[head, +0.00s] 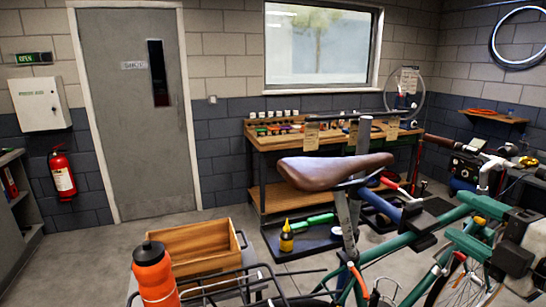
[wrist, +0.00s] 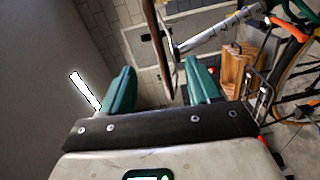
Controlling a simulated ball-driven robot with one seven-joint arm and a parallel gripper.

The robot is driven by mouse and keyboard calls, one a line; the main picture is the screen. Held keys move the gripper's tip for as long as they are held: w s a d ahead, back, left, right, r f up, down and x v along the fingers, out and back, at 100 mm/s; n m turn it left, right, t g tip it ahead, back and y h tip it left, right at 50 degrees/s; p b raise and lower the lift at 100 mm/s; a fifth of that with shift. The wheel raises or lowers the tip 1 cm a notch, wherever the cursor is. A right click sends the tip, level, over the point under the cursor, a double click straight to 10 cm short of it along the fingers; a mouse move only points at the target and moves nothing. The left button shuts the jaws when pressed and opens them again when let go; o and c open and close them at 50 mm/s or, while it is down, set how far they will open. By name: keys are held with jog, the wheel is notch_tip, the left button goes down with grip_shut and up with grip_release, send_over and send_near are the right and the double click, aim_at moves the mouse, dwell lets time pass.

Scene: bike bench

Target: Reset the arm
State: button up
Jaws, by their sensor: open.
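My gripper (wrist: 158,78) shows in the wrist view, with its two teal fingers spread apart and nothing clearly held between them. A brown edge that looks like the bike saddle (wrist: 158,42) shows beyond and between the fingertips; I cannot tell how near it is. A silver tube (wrist: 215,34) runs up to the right from it. In the head view the brown saddle (head: 335,169) sits on top of the teal bike (head: 400,250).
An orange bottle (head: 153,274) stands at the front, beside a wooden box (head: 190,268) and a black rack. A yellow bottle (head: 286,238) stands on a low dark platform. A workbench (head: 262,148) is along the back wall. Open floor lies at the left, before the grey door (head: 140,120).

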jog(key=s+a+f+m+g+h, duration=0.1)
jog(key=s+a+f+m+g, duration=0.2)
jog(key=f, duration=0.7)
jog(key=s+f+m+g+h, duration=0.1)
jog(key=s+f+m+g, duration=0.3)
jog(key=f, duration=0.5)
jog(key=s+a+f+m+g+h, duration=0.15)
jog(key=f+m, duration=0.35)
jog(key=f, duration=0.5)
jog(key=s+f+m+g+h, duration=0.1)
jog(key=s+f+m+g, duration=0.2)
jog(key=s+f, duration=0.4)
jog(key=s+f+m+g+h, duration=0.1)
jog(key=s+f+m+g, duration=0.3)
jog(key=s, duration=0.9)
notch_tip(320, 180, down, 3)
jog(key=shift+s+d+f+m, duration=0.2)
jog(key=shift+s+m, duration=0.2)
jog(key=shift+m, duration=0.8)
jog(key=shift+g, duration=0.25)
jog(key=shift+c, duration=0.4)
